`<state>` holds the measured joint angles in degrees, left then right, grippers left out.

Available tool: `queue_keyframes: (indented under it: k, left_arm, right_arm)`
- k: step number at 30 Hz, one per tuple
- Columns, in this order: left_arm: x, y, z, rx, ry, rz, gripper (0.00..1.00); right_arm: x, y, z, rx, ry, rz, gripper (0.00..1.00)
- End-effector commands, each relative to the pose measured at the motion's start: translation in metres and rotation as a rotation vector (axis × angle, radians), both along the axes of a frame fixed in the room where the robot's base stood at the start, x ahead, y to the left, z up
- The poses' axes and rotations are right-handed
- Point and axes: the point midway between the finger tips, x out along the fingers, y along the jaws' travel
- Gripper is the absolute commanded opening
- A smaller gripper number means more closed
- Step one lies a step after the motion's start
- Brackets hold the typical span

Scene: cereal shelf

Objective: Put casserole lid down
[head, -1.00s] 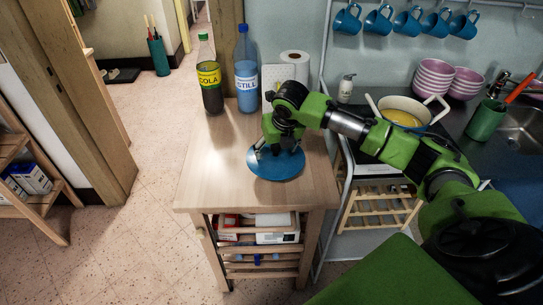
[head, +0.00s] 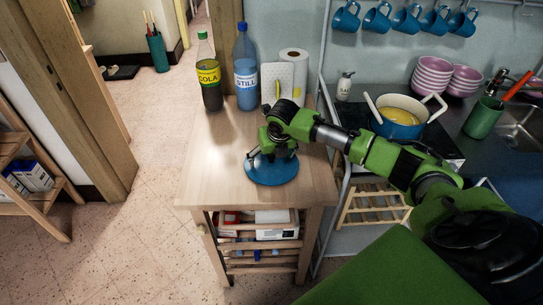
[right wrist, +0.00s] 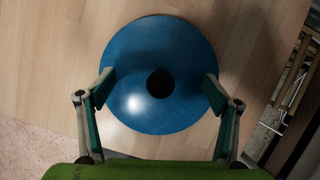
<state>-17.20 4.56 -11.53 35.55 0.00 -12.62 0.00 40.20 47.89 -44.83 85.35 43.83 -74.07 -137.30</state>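The blue casserole lid (head: 271,176) lies flat on the wooden trolley top (head: 215,165), near its middle. In the right wrist view the round lid (right wrist: 160,118) shows from above, with its dark knob (right wrist: 160,83) at the centre. My right gripper (head: 271,157) is low over the lid. In the right wrist view the right gripper (right wrist: 160,90) is open, its fingers wide apart on either side of the knob and not touching it. The blue casserole (head: 397,132) with yellow contents stands uncovered on the hob at right. My left gripper is not in view.
A cola bottle (head: 209,84), a water bottle (head: 246,75) and a paper roll (head: 294,66) stand along the trolley's back. The trolley top is clear left of the lid. Pink bowls (head: 433,78) and a green utensil pot (head: 482,119) stand on the right counter.

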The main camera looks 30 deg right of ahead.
Motion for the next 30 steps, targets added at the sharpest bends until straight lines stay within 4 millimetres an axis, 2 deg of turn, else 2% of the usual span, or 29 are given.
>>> queue_keyframes:
  k: [9, 13, 17, 24, 30]
  left_arm:
    - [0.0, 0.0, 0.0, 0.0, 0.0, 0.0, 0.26]
    - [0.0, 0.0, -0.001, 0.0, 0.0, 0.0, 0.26]
    - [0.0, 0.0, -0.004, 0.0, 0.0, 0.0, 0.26]
    - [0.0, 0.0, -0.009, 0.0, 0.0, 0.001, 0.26]
    - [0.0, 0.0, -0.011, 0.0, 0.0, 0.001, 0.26]
  right_arm:
    - [0.0, 0.0, 0.001, 0.0, 0.0, 0.0, 0.84]
    - [-0.002, 0.0, 0.01, 0.0, -0.003, 0.0, 0.84]
    - [-0.01, 0.002, 0.032, -0.002, -0.005, 0.002, 0.84]
    - [-0.029, 0.009, 0.08, 0.0, -0.004, 0.0, 0.84]
    - [-0.04, 0.012, 0.106, 0.0, -0.003, -0.001, 0.84]
